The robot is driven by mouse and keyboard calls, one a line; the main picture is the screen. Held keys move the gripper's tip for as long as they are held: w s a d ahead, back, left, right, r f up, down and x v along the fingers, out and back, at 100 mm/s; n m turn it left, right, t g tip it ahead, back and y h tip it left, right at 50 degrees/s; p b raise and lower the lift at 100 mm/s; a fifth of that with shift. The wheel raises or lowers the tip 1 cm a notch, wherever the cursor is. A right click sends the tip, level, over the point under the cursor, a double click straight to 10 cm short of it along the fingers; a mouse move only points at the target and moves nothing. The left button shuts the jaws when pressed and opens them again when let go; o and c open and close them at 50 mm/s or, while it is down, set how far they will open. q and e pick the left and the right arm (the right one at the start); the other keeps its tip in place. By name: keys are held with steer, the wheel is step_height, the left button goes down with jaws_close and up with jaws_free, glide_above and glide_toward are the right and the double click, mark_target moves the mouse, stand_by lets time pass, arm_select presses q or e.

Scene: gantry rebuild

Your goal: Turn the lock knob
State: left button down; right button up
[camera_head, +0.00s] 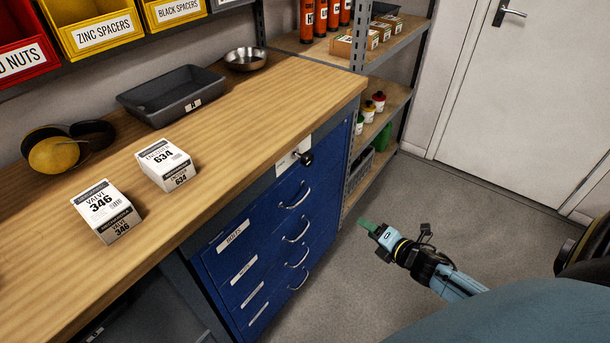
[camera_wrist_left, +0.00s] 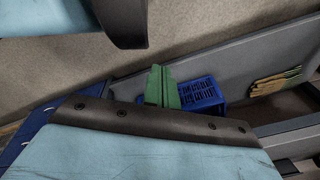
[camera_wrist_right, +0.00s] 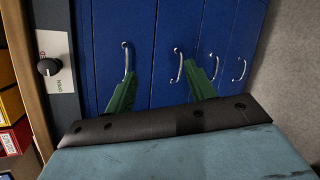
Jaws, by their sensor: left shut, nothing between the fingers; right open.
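The black lock knob (camera_head: 305,158) sits on a white label plate (camera_head: 287,162) at the top of the blue drawer cabinet (camera_head: 262,243). In the right wrist view the knob (camera_wrist_right: 47,67) is at the left, on the plate with red and green lettering (camera_wrist_right: 57,45). My right gripper (camera_head: 368,226) is in front of the cabinet, right of and lower than the knob, apart from it. Its green fingers (camera_wrist_right: 160,80) are open and empty, facing the drawers. My left gripper (camera_wrist_left: 161,82) is shut and empty in the left wrist view; the head view does not show it.
Drawer handles (camera_head: 296,197) stick out from the cabinet front. The wooden worktop (camera_head: 240,125) holds two white boxes (camera_head: 165,163), a dark tray (camera_head: 172,95), a metal bowl (camera_head: 246,59) and ear muffs (camera_head: 62,148). Shelves stand behind. The floor (camera_head: 440,205) beside the cabinet is clear.

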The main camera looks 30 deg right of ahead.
steer(key=w+a+r+n+t+y+b, duration=0.1)
steer(key=w+r+n+t+y+b, duration=0.3)
steer(key=r+n, duration=0.6)
steer(key=n+g+y, duration=0.1)
steer(key=n+y, duration=0.2)
steer(key=n, duration=0.4)
glide_toward(311, 159)
steer(key=x, duration=1)
steer(key=shift+w+a, duration=0.2)
steer(key=shift+w, duration=0.05)
arm_select(q)
steer(key=shift+t, duration=0.3)
steer(key=w, duration=0.2)
steer(key=w+a, duration=0.1)
steer(key=w, duration=0.2)
steer(key=shift+w+a+f, duration=0.2)
steer(key=shift+w+f, duration=0.05)
steer(key=shift+w, duration=0.05)
arm_select(e)
steer(key=shift+w, duration=0.15)
arm_select(q)
steer(key=shift+s+f, duration=0.15)
steer(key=shift+s, duration=0.25)
arm_select(e)
steer(key=c, duration=0.9)
